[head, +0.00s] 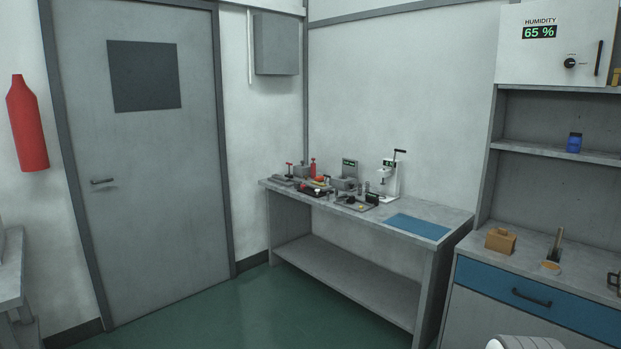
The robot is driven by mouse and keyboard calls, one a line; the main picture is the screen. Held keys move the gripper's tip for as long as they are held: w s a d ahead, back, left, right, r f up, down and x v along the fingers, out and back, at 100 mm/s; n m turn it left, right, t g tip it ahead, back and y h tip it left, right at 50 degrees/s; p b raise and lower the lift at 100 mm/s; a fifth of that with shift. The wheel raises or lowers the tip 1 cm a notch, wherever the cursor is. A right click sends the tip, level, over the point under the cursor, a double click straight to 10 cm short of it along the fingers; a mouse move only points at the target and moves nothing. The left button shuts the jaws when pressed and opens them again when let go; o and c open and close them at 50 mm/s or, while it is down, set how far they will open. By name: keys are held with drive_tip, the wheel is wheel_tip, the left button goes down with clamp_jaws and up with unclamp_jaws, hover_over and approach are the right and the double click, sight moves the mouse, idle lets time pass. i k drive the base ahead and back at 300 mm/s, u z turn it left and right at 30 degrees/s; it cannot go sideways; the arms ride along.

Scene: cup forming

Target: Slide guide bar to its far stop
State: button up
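I cannot make out the guide bar for certain. A grey workbench (455,215) stands against the back wall and carries a cluster of small tools. A white hand press (391,180) with a dark lever stands upright on it. A dark flat fixture (355,203) lies in front of the press. More small devices sit to the left, too small to tell apart. My gripper is not in view.
A blue mat (417,226) lies on the bench's right part. A cabinet with a blue drawer (530,297) stands at right, holding a wooden block (500,240). The green floor (255,310) before the bench is clear. A grey door (150,200) is at left.

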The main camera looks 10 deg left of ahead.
sight(279, 177)
drive_tip(key=u, duration=0.6)
drive_tip(key=i, duration=1)
drive_tip(key=u, duration=0.95)
drive_tip(key=i, duration=1.6)
drive_tip(key=z, duration=0.4)
drive_tip(key=i, duration=1.3)
drive_tip(key=z, duration=0.7)
drive_tip(key=k, duration=0.85)
drive_tip(key=z, duration=0.15)
drive_tip(key=i, duration=1.1)
drive_tip(key=u, duration=0.05)
